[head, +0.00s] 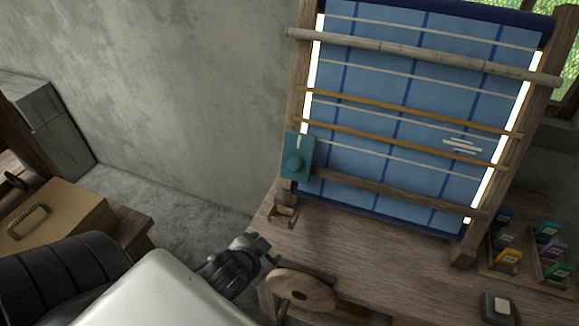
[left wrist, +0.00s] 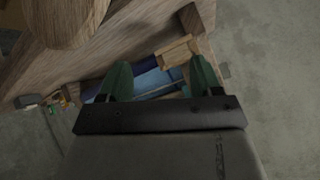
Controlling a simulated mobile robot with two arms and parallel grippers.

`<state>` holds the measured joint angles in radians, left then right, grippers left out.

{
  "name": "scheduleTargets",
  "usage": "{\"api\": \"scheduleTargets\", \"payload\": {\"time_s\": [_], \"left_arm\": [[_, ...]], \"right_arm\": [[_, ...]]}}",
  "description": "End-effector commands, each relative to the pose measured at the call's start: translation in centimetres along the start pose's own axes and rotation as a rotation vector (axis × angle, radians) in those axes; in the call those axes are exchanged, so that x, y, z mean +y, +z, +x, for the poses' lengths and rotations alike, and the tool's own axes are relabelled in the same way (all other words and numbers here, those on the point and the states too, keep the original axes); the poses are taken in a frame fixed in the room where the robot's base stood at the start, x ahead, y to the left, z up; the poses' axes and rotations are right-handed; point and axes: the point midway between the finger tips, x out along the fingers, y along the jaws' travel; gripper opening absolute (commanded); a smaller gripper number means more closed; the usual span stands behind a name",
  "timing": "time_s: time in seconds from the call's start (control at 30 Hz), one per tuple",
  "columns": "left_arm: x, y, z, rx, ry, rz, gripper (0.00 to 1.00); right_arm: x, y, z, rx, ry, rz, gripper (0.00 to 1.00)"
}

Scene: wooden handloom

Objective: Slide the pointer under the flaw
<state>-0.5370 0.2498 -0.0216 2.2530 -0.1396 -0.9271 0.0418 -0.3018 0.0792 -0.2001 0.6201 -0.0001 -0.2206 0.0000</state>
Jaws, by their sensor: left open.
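The pointer is a teal plate (head: 303,145) with a round knob and a white mark at its top. It sits at the left end of the loom's lower wooden rail (head: 400,193), by the left post. The flaw (head: 462,146), a cluster of short white lines, is on the right side of the blue cloth (head: 360,75). The pointer is well to the left of it. My left gripper (head: 269,250) is low, in front of the bench's left end, below the pointer and apart from it. Its green fingers are spread and empty in the left wrist view (left wrist: 163,82). My right gripper is not in view.
A small wooden box (head: 284,216) stands on the bench below the pointer. A round wooden disc (head: 302,291) is at the bench's front edge. Coloured spools or cards (head: 508,260) sit in trays at right. A cardboard-coloured case (head: 55,222) lies at far left.

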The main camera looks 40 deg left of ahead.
Motion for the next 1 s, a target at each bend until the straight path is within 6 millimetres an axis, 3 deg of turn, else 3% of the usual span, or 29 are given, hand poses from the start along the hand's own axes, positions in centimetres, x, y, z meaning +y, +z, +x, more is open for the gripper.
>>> {"api": "scheduleTargets", "payload": {"time_s": [0.2,0.4,0.73,1.0], "left_arm": [[-4.9,-4.3,0.8,0.312,-0.12,0.126,0.65],[-8.0,-7.7,0.8,0.607,-0.171,0.291,0.65],[-9.1,-9.6,0.5,0.774,-0.167,0.394,0.65],[-9.2,-12.5,3.2,0.775,-0.168,0.392,0.65]], "right_arm": [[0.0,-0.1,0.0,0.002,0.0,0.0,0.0],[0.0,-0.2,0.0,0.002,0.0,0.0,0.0],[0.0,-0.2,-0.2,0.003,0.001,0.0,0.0],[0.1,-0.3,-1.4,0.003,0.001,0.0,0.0]]}}
